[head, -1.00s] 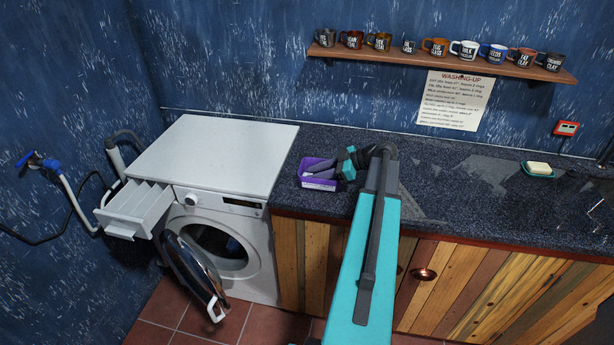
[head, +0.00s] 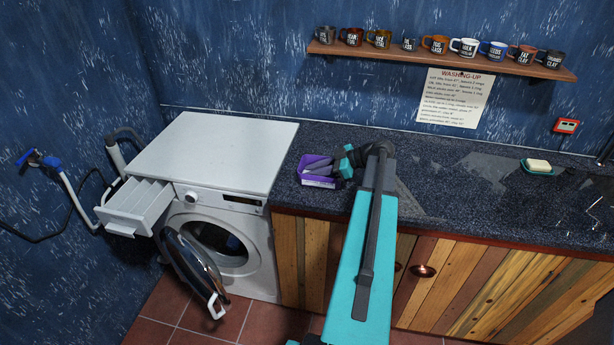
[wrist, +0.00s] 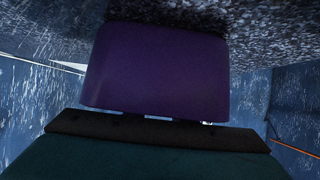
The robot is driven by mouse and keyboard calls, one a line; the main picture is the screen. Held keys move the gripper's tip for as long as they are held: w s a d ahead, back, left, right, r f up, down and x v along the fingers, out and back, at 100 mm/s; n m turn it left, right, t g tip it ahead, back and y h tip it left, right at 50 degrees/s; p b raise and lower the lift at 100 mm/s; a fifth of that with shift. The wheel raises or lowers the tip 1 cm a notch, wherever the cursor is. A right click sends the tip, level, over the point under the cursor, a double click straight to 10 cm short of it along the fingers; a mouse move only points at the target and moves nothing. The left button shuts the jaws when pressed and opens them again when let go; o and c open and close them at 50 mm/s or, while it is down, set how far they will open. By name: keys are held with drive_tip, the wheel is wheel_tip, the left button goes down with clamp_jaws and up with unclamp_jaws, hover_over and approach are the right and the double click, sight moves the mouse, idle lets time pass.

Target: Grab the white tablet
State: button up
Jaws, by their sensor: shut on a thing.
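A small purple box (head: 304,176) with a pale label on its front stands on the dark countertop, right of the washing machine. My gripper (head: 317,164) reaches in from the right, its grey fingers over and partly inside the box's open top. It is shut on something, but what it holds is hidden. I cannot make out a white tablet in either view. In the wrist view the purple box (wrist: 155,65) fills the middle, close to my gripper's dark edge, and the fingertips are hidden. Tiny pale spots show below the box there.
A white washing machine (head: 215,155) stands left, its door (head: 195,270) and drawer (head: 135,208) open. A dish with soap (head: 538,166) sits on the right of the countertop (head: 460,205). A shelf (head: 440,58) of mugs hangs above. The counter between box and soap is mostly clear.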

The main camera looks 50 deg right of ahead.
wheel_tip(320, 180, up, 10)
drive_tip(key=b, duration=0.2)
drive_tip(key=shift+b, duration=0.4)
idle(0.4)
idle(0.6)
